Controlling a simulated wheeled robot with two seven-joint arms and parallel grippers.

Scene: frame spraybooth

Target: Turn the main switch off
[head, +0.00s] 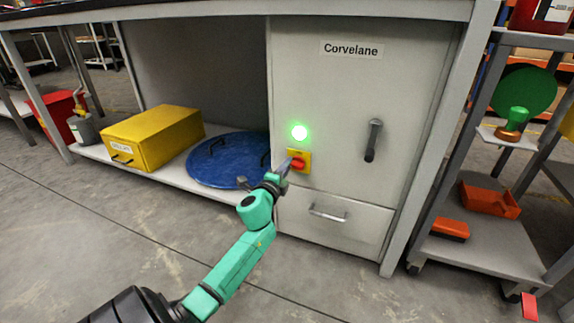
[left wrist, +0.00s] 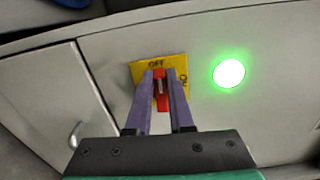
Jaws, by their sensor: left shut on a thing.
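The main switch is a red handle (head: 298,164) on a yellow plate (head: 304,155), on the front of the grey cabinet (head: 310,95). In the left wrist view the yellow plate (left wrist: 143,70) reads OFF at its top edge and ON, turned sideways, at its right edge. The red handle (left wrist: 157,118) runs up and down between the fingers, below the word OFF. My left gripper (head: 287,165) is shut on the handle; its purple fingers (left wrist: 161,88) lie on both sides of it. A round green lamp (head: 299,132) glows above the switch. My right gripper is not in view.
A bar handle (head: 373,140) is right of the switch, and a drawer handle (head: 328,213) is below it. A yellow box (head: 155,140) and a blue round lid (head: 225,158) lie on the low shelf at left. A rack (head: 480,245) with orange bins stands at right.

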